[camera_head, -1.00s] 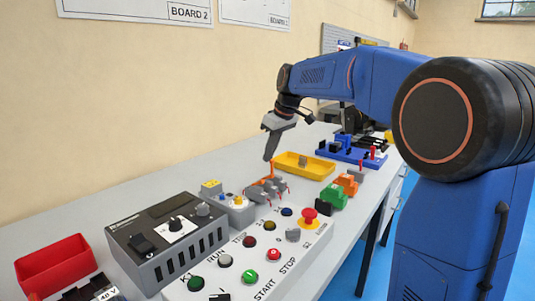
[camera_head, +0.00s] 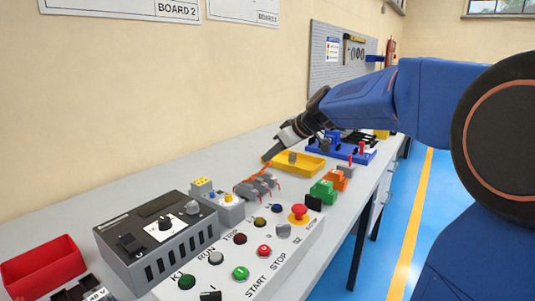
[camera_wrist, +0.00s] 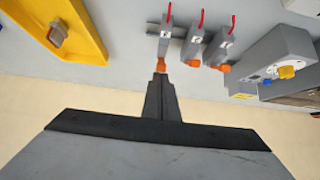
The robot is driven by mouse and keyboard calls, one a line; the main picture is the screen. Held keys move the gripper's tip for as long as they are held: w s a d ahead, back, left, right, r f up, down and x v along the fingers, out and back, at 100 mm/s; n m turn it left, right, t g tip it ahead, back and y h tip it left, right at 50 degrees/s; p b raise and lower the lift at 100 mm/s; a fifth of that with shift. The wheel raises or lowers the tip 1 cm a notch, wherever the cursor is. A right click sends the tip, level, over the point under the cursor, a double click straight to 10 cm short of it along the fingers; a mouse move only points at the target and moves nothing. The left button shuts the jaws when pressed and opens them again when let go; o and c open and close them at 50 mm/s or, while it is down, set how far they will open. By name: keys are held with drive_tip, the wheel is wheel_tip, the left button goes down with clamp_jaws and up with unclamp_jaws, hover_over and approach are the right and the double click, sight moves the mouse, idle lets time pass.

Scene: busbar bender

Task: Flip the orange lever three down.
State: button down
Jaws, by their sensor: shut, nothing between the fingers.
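Several grey lever blocks stand in a row on the bench; the wrist view shows three, each with an orange lever and a red wire. The orange lever (camera_wrist: 160,66) nearest the yellow tray is right at my fingertips; I cannot tell whether they touch. The middle orange lever (camera_wrist: 192,63) and the orange lever (camera_wrist: 224,68) nearest the grey box are clear of my gripper. The blocks' number labels are too small to read surely. My gripper (camera_wrist: 160,80) is shut and empty. In the head view it (camera_head: 266,158) slants down just above the far end of the row (camera_head: 257,187).
A yellow tray (camera_head: 320,171) lies just beyond the row. A grey box with a yellow knob (camera_head: 228,210) stands on the near side. A button panel (camera_head: 222,288), green and orange blocks (camera_head: 323,192) and a dark-topped control unit (camera_head: 182,262) are close by. The wall runs behind.

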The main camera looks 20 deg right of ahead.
drive_tip(key=shift+f, duration=0.1)
idle(0.3)
drive_tip(key=shift+w+a+f, duration=0.25)
drive_tip(key=shift+w+a, duration=0.15)
drive_tip(key=shift+w, duration=0.15)
drive_tip(key=shift+r, duration=0.1)
drive_tip(key=shift+w+a+r, duration=0.15)
drive_tip(key=shift+w+r, duration=0.05)
drive_tip(key=shift+r, duration=0.1)
drive_tip(key=r, duration=0.1)
drive_tip(key=w+a+r, duration=0.1)
drive_tip(key=r, duration=0.1)
drive_tip(key=shift+w, duration=0.15)
drive_tip(key=s+d+r, duration=0.1)
drive_tip(key=s+d, duration=0.5)
drive_tip(key=s, duration=0.2)
drive_tip(key=shift+r, duration=0.25)
